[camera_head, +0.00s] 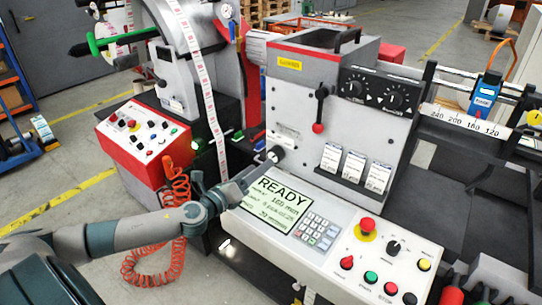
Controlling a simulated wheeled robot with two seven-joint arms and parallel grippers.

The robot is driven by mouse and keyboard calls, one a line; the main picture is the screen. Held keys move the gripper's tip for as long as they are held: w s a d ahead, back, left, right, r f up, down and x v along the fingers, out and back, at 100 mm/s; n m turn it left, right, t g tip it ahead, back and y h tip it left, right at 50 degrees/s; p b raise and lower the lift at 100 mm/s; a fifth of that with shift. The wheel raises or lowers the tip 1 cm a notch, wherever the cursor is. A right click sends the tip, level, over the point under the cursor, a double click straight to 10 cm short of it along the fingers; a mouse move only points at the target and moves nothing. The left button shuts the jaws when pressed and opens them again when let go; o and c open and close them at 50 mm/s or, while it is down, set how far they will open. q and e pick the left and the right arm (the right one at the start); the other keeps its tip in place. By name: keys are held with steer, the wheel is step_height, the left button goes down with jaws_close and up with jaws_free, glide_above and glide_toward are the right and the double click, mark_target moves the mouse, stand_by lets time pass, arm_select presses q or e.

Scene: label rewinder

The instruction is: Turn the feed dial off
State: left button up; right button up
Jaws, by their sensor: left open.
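Two black dials, a left one (354,88) and a right one (395,100), sit on the black upper panel of the grey machine. A black rotary selector (393,247) is on the white lower control panel. I cannot read which of them is the feed dial. My left gripper (272,157) reaches in from the left, above the display (277,208), which reads READY. Its jaws are open, near the machine's grey front face, below and left of the dials. I cannot tell whether it touches the face. No right gripper shows.
A red-knobbed lever (318,127) hangs left of the dials. A red mushroom button (367,225) and several coloured buttons are on the lower panel. A label strip (205,90) runs down left of the gripper. A red coiled hose (172,185) hangs by my arm.

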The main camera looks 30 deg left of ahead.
mark_target(272, 157)
arm_select(q)
steer(key=w, duration=0.2)
steer(key=w+p, duration=0.1)
steer(key=w, duration=0.1)
steer(key=w+p, duration=0.1)
steer(key=w, duration=0.1)
steer(key=shift+d+r, duration=0.1)
steer(key=shift+d, duration=0.15)
steer(key=shift+w, duration=0.55)
steer(key=c, duration=1.1)
